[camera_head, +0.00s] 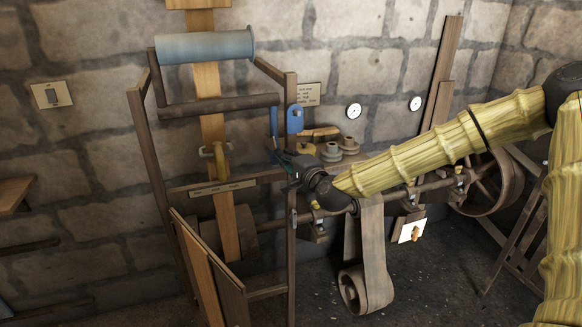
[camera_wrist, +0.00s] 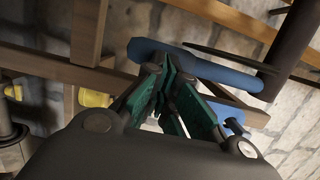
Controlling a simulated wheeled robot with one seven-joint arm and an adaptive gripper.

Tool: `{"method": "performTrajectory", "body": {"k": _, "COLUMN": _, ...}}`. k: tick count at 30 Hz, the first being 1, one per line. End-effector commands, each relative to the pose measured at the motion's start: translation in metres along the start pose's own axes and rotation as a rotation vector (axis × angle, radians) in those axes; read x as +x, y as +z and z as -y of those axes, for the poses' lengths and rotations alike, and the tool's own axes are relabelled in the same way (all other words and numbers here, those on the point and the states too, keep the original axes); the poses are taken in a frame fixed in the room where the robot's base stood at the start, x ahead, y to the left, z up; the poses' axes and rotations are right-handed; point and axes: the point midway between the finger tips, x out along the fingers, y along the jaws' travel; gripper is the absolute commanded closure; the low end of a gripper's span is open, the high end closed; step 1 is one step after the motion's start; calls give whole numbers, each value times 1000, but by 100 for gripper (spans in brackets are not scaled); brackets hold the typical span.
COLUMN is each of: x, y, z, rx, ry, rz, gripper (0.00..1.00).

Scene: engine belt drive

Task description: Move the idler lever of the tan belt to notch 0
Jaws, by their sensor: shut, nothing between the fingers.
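The tan belt (camera_head: 212,90) runs vertically through the wooden frame, past the grey-blue roller (camera_head: 205,46). A blue lever-like part (camera_head: 294,120) sits at the frame's right post. A yellow fitting (camera_head: 221,160) stands in front of the belt. I cannot tell for sure which part is the idler lever, and no notch number is readable. My gripper (camera_head: 279,160) is shut and empty, left of the right post and below the blue part. In the wrist view its green fingers (camera_wrist: 168,92) are close to a blue bar (camera_wrist: 205,68); contact is unclear.
A grey-brown belt (camera_head: 374,250) hangs below the shaft, right of the frame. A spoked wheel (camera_head: 497,185) stands at right. Frame rails and posts (camera_head: 291,210) closely surround my gripper. Open floor shows at lower right.

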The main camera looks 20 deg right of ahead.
Motion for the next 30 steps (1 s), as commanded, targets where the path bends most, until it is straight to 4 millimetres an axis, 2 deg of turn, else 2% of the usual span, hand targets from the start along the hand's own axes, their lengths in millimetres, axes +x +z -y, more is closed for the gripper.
{"method": "performTrajectory", "body": {"k": 2, "x": 3, "y": -1, "z": -6, "rx": -3, "ry": -17, "rz": 0, "gripper": 100}}
{"method": "performTrajectory", "body": {"k": 22, "x": 7, "y": -1, "z": -1, "rx": -9, "ry": -48, "rz": 0, "gripper": 100}}
{"method": "performTrajectory", "body": {"k": 30, "x": -10, "y": 1, "z": -3, "rx": -8, "ry": -47, "rz": 7, "gripper": 100}}
